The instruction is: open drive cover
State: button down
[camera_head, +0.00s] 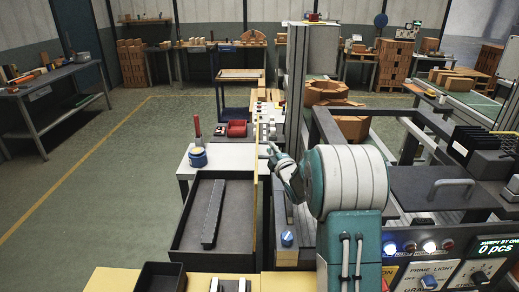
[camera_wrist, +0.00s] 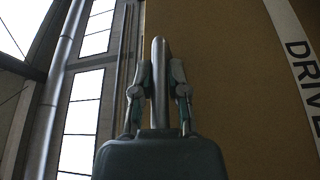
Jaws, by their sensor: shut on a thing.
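The drive cover (camera_wrist: 225,85) is a flat brown-yellow panel filling the right of the wrist view, with a pale curved band lettered "DRIVE" at its edge. A grey bar handle (camera_wrist: 158,52) stands near the panel's left edge. My gripper (camera_wrist: 158,82) has one finger on each side of this handle and is shut on it. In the head view my gripper (camera_head: 272,152) is small and partly hidden by my arm. A thin yellow upright strip (camera_head: 254,190) beside it looks like the cover seen nearly edge-on.
A dark open tray (camera_head: 185,235) with a long grey bar (camera_head: 213,215) lies left of the yellow strip. A white table (camera_head: 215,158) with a blue-and-cream pot stands beyond it. A control panel (camera_head: 450,265) is at the lower right. The floor at left is clear.

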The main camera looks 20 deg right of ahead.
jog(key=shift+s+d+f+m, duration=0.3)
jog(key=shift+d+f+m, duration=0.15)
jog(key=shift+d, duration=0.25)
jog(key=c, duration=0.6)
grip_release()
jog(key=shift+c, duration=0.2)
jog(key=shift+r, duration=0.1)
jog(key=s+f, duration=0.1)
jog(key=s, duration=0.6)
jog(key=shift+a, duration=0.15)
jog(key=shift+s, duration=0.15)
